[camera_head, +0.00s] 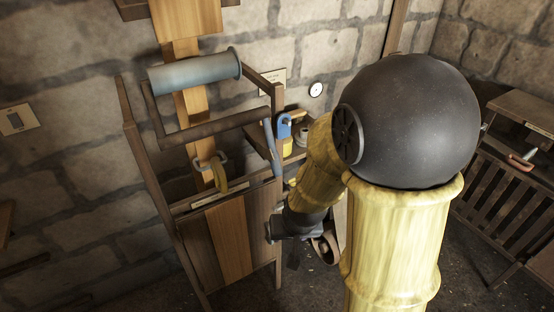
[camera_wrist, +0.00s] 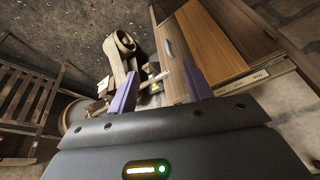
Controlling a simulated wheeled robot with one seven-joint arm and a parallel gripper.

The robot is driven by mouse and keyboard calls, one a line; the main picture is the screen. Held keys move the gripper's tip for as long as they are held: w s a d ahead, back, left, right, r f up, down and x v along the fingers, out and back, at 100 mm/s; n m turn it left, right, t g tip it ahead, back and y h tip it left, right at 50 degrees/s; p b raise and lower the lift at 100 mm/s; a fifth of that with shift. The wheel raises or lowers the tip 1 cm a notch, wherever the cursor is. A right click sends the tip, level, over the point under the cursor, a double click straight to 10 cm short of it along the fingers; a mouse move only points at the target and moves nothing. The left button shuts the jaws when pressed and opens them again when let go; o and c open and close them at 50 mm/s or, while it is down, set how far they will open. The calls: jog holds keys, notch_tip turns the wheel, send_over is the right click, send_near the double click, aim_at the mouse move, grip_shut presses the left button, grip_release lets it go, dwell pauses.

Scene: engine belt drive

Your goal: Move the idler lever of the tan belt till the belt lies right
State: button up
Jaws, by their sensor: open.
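In the head view a tan belt (camera_head: 191,100) runs down a wooden frame (camera_head: 137,150), behind a grey-blue roller (camera_head: 195,71). A brown bar (camera_head: 215,129) crosses it, and a slim blue-grey handle (camera_head: 270,145) stands at the frame's right. I cannot tell for sure which part is the idler lever. My gripper (camera_head: 283,229) is low at the frame's right side, partly hidden by my arm. In the wrist view my gripper (camera_wrist: 162,88) is open, its purple fingers apart.
A tan curved loop around a wheel (camera_wrist: 120,48) lies beyond the fingers, beside a wooden panel (camera_wrist: 209,45). A blue item (camera_head: 285,125) and a yellow one stand right of the frame. A slatted wooden stand (camera_head: 505,160) is at far right. Stone wall lies behind.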

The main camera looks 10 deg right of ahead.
jog(key=w+f+m+t+h+p, duration=0.2)
jog(key=w+f+t+h+p, duration=0.25)
jog(key=w+t, duration=0.4)
notch_tip(320, 180, up, 6)
jog(key=w+a+n+t+p, duration=0.1)
jog(key=n+t+p, duration=0.2)
jog(key=t, duration=0.2)
jog(key=shift+a+f, duration=0.15)
jog(key=shift+a, duration=0.2)
